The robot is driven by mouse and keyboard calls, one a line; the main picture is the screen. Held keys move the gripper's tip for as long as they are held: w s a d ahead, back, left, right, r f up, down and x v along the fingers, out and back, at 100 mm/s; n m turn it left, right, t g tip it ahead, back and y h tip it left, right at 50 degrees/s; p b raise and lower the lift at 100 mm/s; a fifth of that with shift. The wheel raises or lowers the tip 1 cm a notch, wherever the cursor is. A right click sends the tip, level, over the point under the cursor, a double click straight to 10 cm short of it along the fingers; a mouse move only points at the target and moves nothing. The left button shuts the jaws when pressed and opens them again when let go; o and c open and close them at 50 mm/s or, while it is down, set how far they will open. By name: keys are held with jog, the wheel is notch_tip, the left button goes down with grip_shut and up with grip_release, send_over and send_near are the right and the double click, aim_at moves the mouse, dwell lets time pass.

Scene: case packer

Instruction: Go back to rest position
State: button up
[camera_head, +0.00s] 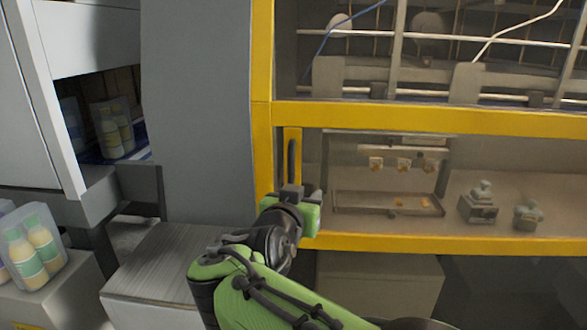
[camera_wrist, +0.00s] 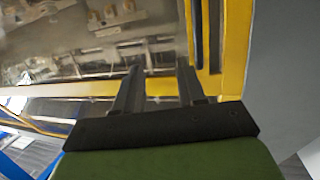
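My gripper (camera_head: 293,191) is in front of the yellow-framed machine, just below a dark vertical handle (camera_head: 292,158) on the yellow frame. In the wrist view my gripper (camera_wrist: 160,70) has its two dark fingers apart with nothing between them. There the dark handle (camera_wrist: 198,35) runs along the yellow frame beside the right finger, outside the gap. Whether a finger touches the handle I cannot tell. My green and black arm reaches up from the bottom of the head view.
The yellow frame (camera_head: 420,119) surrounds clear panels with machine parts behind. A grey column (camera_head: 195,100) stands to its left. At the far left, packed bottles (camera_head: 33,250) sit on a box, and more bottles (camera_head: 112,130) stand inside an opening. A grey box (camera_head: 155,270) stands below the column.

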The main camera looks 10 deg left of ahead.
jog(key=s+d+g+y+p, duration=0.1)
jog(key=s+d+g+p, duration=0.15)
jog(key=s+d, duration=0.5)
jog(key=s+d+g+p, duration=0.1)
jog(key=s+d+g, duration=0.3)
jog(key=d, duration=0.7)
jog(key=s+f+n+g+y+p, duration=0.1)
jog(key=s+f, duration=0.2)
jog(key=s, duration=0.6)
jog(key=s+d+f+n+g+y+p, duration=0.1)
jog(key=s+f, duration=0.3)
jog(key=s, duration=0.5)
jog(key=shift+s+d+f+g, duration=0.15)
jog(key=shift+s+d+g, duration=0.15)
jog(key=shift+g, duration=0.45)
jog(key=shift+s, duration=0.1)
